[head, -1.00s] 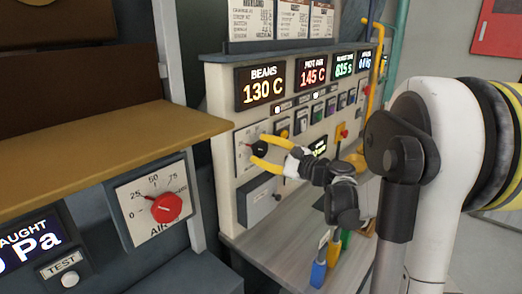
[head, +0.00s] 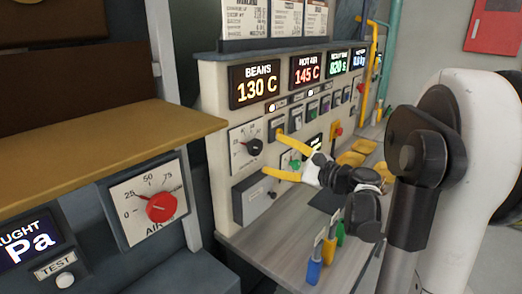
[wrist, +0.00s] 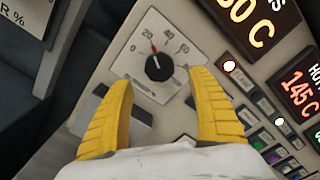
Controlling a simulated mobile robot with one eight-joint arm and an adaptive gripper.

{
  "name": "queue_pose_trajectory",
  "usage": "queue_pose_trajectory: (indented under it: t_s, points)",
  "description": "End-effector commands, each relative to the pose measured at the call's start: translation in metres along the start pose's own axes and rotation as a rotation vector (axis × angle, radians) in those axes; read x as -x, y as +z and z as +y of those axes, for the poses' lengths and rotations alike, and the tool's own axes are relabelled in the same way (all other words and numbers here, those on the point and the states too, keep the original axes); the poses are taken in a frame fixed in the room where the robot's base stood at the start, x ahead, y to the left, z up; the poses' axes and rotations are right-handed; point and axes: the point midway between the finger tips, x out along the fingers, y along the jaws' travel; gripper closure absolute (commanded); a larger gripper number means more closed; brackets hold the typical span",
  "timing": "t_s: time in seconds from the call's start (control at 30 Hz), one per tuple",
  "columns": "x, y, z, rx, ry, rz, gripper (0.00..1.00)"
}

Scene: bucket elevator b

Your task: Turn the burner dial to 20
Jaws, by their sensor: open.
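The burner dial is a black round knob (head: 254,147) on a white square scale plate, low on the left of the control panel. My gripper (head: 273,153) has two yellow fingers spread apart. It is open and empty, just in front of and to the right of the dial, not touching it. In the wrist view the fingertips (wrist: 162,82) stand on either side below the knob.
A red air dial (head: 160,207) is on the left unit, below a tan ledge (head: 120,133). Lit readouts (head: 256,86) and several small buttons are above and right of the burner dial. A grey box (head: 256,198) is below it. Colored-handled tools (head: 315,270) stand on the bench.

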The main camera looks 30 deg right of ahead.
Motion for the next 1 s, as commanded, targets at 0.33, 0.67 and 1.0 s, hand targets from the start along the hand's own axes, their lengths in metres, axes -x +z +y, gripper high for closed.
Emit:
queue_pose_trajectory:
  t_s: [0.33,0.67,1.0]
  points:
    - [0.047,0.0,0.0,0.0,-0.001,0.001,0.31]
    - [0.049,0.0,0.0,0.0,0.0,0.0,0.31]
    - [0.039,0.01,0.014,0.041,0.052,0.012,0.31]
